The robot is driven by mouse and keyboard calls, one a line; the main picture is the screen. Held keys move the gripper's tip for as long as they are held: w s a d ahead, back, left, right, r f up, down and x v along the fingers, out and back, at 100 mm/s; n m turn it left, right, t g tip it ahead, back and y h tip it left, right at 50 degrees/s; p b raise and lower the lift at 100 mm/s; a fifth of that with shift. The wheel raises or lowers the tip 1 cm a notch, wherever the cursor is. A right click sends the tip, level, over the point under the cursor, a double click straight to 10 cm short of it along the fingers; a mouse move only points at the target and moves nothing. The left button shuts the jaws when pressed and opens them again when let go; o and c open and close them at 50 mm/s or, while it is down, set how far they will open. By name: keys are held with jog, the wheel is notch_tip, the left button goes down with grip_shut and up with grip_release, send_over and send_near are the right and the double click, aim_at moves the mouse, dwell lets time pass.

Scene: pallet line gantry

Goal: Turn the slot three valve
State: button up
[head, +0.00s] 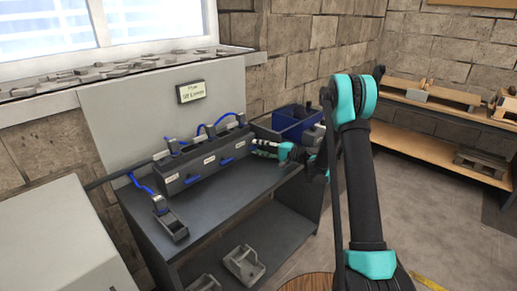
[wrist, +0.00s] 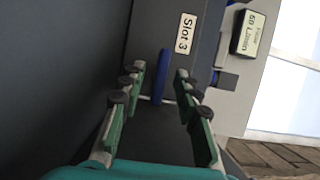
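The slot three valve shows in the wrist view as a blue handle (wrist: 162,76) on a dark block, beside a white "Slot 3" label (wrist: 186,33). My gripper (wrist: 159,73) is open, with a green finger on each side of the handle. Gaps show between the handle and both fingers, and nothing is gripped. In the head view, my gripper (head: 257,147) is at the right end of the dark manifold (head: 205,163). Two other blue handles show on its front, at the left (head: 191,180) and middle (head: 226,160). The slot three handle cannot be made out there.
Blue hoses (head: 201,131) rise behind the manifold. A blue bin (head: 296,121) stands right of it, near my arm. A grey fitting (head: 172,226) lies at the bench's left front. A small sign (head: 191,91) hangs on the back panel. The bench top (head: 220,198) before the manifold is clear.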

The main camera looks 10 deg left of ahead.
grip_shut()
jog(key=shift+n, duration=0.3)
dwell(0.3)
jog(key=n+h, duration=0.1)
jog(key=n, duration=0.2)
jog(key=shift+r+h, duration=0.15)
jog(key=shift+h, duration=0.25)
jog(key=n+h, duration=0.1)
jog(key=n, duration=0.2)
jog(key=shift+s+a+n+h, duration=0.1)
jog(key=shift+n+h, duration=0.2)
jog(key=n+t+h, duration=0.1)
jog(key=n, duration=0.1)
jog(key=n+t+h, duration=0.1)
jog(key=shift+s+a+r+n, duration=0.1)
jog(key=shift+r+n, duration=0.05)
jog(key=shift+n, duration=0.25)
jog(key=shift+n+t+h, duration=0.6)
jog(key=shift+n+h, duration=0.1)
jog(key=shift+n, duration=0.6)
